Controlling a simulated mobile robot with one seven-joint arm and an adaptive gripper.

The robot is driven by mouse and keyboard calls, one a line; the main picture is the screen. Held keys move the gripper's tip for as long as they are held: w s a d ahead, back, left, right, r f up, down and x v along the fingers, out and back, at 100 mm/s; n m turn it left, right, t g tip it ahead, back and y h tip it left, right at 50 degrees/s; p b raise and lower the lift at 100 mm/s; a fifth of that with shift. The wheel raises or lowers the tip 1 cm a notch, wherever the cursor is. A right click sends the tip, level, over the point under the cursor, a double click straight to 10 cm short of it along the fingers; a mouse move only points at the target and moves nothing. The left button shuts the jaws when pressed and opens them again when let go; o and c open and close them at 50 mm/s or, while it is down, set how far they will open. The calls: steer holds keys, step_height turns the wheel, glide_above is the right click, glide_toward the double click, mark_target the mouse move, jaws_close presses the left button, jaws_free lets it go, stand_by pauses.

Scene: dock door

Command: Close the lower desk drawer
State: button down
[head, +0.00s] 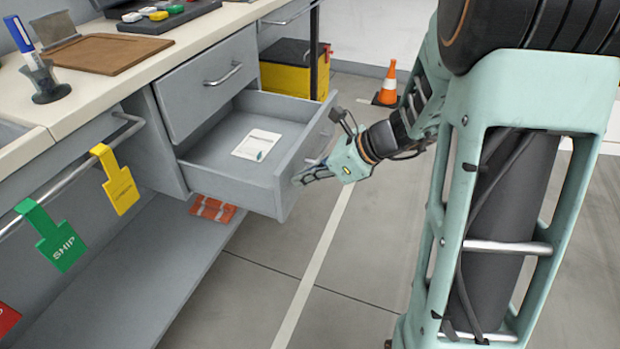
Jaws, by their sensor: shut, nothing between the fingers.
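The lower desk drawer (277,182) is grey and stands pulled well out below the upper drawer (209,84), which looks slightly out at most. A white paper or card (257,144) lies inside the lower drawer. My gripper (301,179) is shut and empty, at the outer side of the lower drawer's front panel, near its handle (322,150). Its fingertips appear at or very close to the panel; I cannot tell whether they touch. The gripper partly covers the handle.
The desk top (150,50) holds a brown board (95,54) and a pen holder (46,82). Colored tags hang from a rail at left, including a green SHIP tag (60,240). A yellow and black box (287,72) and an orange cone (388,85) stand behind. Floor before the drawer is clear.

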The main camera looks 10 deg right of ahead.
steer(key=w+a+p, duration=0.2)
steer(key=w+a, duration=0.2)
steer(key=a, duration=0.3)
steer(key=w+a+p, duration=0.1)
steer(key=w+a, duration=0.3)
steer(key=a, duration=0.4)
steer(key=w+a+p, duration=0.2)
steer(key=w+a, duration=0.2)
steer(key=a, duration=0.3)
steer(key=shift+w+a+p, duration=0.15)
steer(key=shift+w+p, duration=0.15)
steer(key=shift+w, duration=0.1)
steer(key=shift+a+r, duration=0.1)
steer(key=shift+r, duration=0.05)
steer(key=shift+w+a+r, duration=0.1)
